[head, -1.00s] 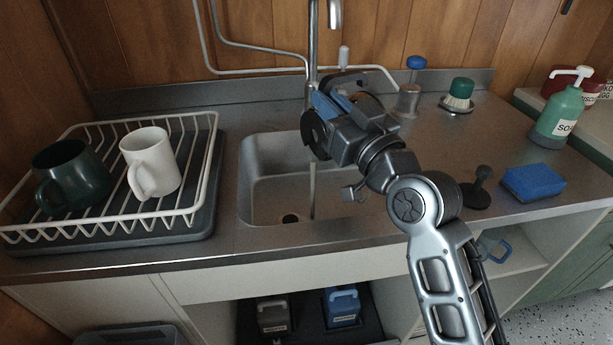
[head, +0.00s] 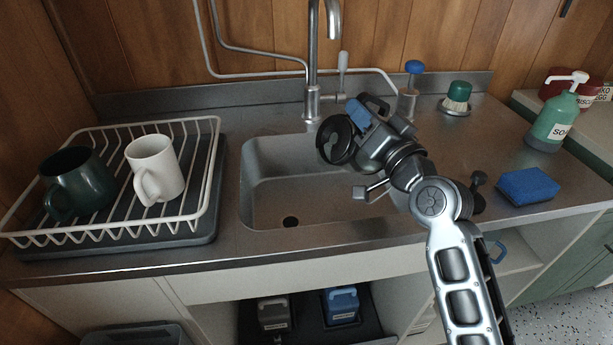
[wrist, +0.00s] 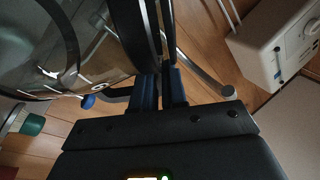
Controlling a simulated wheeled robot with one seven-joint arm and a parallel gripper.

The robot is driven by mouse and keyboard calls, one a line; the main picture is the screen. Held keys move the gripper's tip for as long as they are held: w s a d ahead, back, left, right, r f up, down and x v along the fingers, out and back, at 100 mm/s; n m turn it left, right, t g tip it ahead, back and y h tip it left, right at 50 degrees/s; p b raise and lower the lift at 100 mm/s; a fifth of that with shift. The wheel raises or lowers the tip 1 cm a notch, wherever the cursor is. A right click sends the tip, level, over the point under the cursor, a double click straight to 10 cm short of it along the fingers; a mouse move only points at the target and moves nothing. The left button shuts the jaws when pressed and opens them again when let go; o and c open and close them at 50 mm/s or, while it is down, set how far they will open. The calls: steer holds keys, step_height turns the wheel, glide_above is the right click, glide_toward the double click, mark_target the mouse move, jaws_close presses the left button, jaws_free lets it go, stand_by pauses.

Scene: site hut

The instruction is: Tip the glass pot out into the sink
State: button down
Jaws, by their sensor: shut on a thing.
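My gripper (head: 358,116) is above the right part of the sink (head: 262,190), shut on the dark handle of the glass pot (head: 334,139). The pot's dark round rim faces left and toward the head camera, so the pot is tilted on its side. In the wrist view my gripper's blue fingers (wrist: 160,88) close on the dark handle, and the clear wall of the glass pot (wrist: 95,62) fills the upper left. No stream falls from it. How much is left inside cannot be told. Most of its body is hidden behind my gripper in the head view.
The tap (head: 313,70) rises behind the sink. A dish rack (head: 212,165) with a dark green mug (head: 75,185) and a white mug (head: 155,168) stands left. A blue sponge (head: 528,187), a green brush (head: 458,93) and a soap bottle (head: 555,125) are right.

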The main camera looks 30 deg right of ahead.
steer(key=d+f+m, duration=0.1)
steer(key=d+m, duration=0.1)
steer(key=d+f+m, duration=0.2)
steer(key=d+f+m+h, duration=0.1)
steer(key=f+m, duration=0.1)
steer(key=shift+w+d+m+g, duration=0.3)
steer(key=shift+d+m+g, duration=0.1)
steer(key=r+p, duration=0.1)
steer(key=d+m+p, duration=0.1)
steer(key=p, duration=0.1)
steer(key=shift+d+r+h, duration=0.2)
steer(key=shift+r+h, duration=0.1)
steer(key=shift+r, duration=0.1)
steer(key=d+r+m+p, duration=0.1)
steer(key=p, duration=0.1)
steer(key=d+r+m+p, duration=0.1)
steer(key=m+p, duration=0.1)
steer(key=d+r+m+g+p, duration=0.1)
steer(key=d+p, duration=0.1)
steer(key=p, duration=0.1)
steer(key=shift+w+d+m, duration=0.1)
steer(key=shift+w+m, duration=0.15)
steer(key=shift+m, duration=0.15)
